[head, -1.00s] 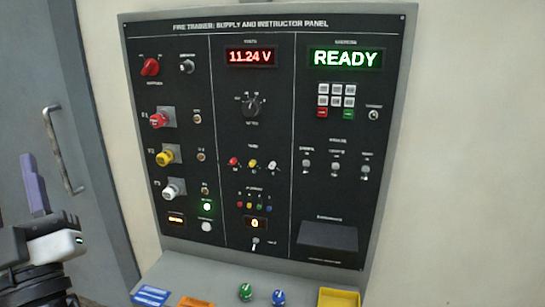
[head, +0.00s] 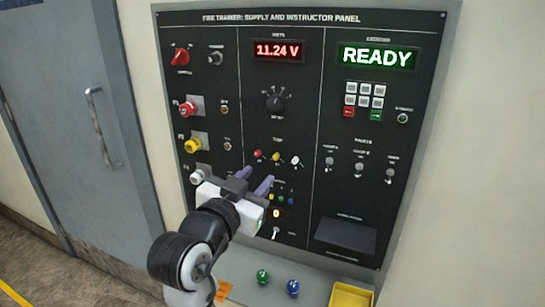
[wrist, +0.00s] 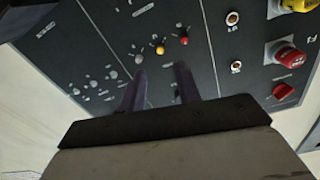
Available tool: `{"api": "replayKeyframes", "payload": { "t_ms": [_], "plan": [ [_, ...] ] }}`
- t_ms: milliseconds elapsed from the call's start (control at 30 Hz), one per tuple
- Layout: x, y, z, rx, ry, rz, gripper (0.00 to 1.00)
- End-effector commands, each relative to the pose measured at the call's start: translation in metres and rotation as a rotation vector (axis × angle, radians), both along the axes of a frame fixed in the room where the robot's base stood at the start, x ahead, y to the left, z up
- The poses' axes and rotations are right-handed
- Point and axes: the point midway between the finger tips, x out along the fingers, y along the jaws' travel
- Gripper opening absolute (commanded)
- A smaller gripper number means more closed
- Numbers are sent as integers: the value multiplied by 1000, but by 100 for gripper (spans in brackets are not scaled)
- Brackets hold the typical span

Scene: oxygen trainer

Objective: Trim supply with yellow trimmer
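The yellow trimmer (head: 276,157) is a small knob in the middle column of the black panel, between a red knob (head: 258,154) and a white knob (head: 295,160). In the wrist view, the yellow trimmer (wrist: 160,50) shows just beyond and between my fingertips, with the red knob (wrist: 184,41) to its right. My gripper (head: 259,177) has two purple fingers, apart and empty, pointing at the panel just below the trimmers in the head view. It also shows in the wrist view (wrist: 160,70). The fingers appear clear of the knob. The supply display (head: 278,50) reads 11.24 V.
A green display (head: 376,57) reads READY. A rotary selector (head: 275,101) sits above the trimmers. Small colored buttons lie below, partly hidden by my gripper. The ledge holds a green knob (head: 263,277), a blue knob (head: 293,287) and a yellow tray (head: 351,295).

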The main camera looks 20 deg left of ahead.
Motion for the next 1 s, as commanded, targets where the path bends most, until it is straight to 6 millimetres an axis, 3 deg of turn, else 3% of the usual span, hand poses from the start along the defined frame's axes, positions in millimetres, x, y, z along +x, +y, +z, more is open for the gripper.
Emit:
{"api": "replayKeyframes", "payload": {
  "t_ms": [200, 400, 800, 1000],
  "plan": [
    [46, -3, 2, -2, 2, -3, 33],
    [71, -4, 2, -2, 0, 0, 33],
    [79, -4, 0, 0, -1, 2, 33],
    [78, -4, 0, 0, -1, 2, 8]
  ]
}}
